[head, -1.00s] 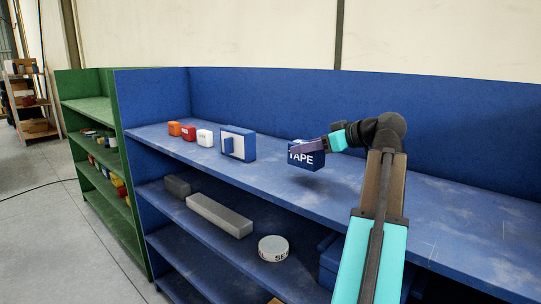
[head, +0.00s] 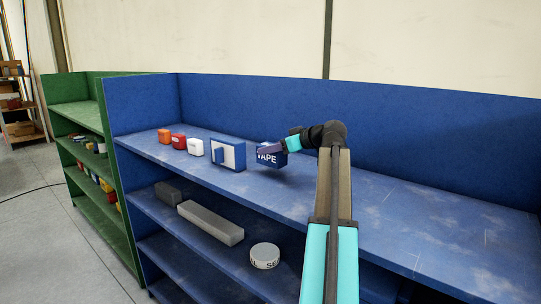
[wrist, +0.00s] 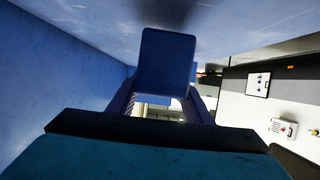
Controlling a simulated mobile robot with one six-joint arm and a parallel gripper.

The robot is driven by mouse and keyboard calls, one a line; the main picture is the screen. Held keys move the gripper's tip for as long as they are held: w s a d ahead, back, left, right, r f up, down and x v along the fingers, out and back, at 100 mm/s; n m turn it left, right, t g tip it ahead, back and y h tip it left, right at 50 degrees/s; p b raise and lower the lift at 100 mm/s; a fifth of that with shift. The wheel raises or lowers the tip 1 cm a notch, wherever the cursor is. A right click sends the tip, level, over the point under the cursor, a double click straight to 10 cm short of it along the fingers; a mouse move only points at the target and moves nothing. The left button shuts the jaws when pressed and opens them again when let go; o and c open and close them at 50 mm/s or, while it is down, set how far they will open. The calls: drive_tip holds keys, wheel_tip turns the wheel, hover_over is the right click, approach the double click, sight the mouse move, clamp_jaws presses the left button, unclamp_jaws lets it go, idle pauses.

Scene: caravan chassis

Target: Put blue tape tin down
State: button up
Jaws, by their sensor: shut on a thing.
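The blue tape tin (head: 268,157), a blue box with white "TAPE" lettering, is at the top shelf of the blue rack (head: 400,207). My gripper (head: 272,150) is shut on it, coming from the right. The tin also shows in the wrist view (wrist: 168,62), between the fingers of my gripper (wrist: 165,100). A dark shadow lies on the shelf by the tin. I cannot tell whether its underside touches the shelf.
A blue box with a white front (head: 228,155) stands just left of the tin. The top shelf right of my arm is bare. A green rack (head: 83,105) stands at left.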

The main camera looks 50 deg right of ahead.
sight(271, 157)
drive_tip(key=shift+w+d, duration=0.1)
drive_tip(key=shift+w, duration=0.2)
drive_tip(key=shift+f, duration=0.15)
drive_tip(key=shift+f+p, duration=0.75)
drive_tip(key=shift+f, duration=0.9)
drive_tip(key=shift+f, duration=0.1)
drive_tip(key=o, duration=1.2)
drive_tip(key=shift+s, duration=0.1)
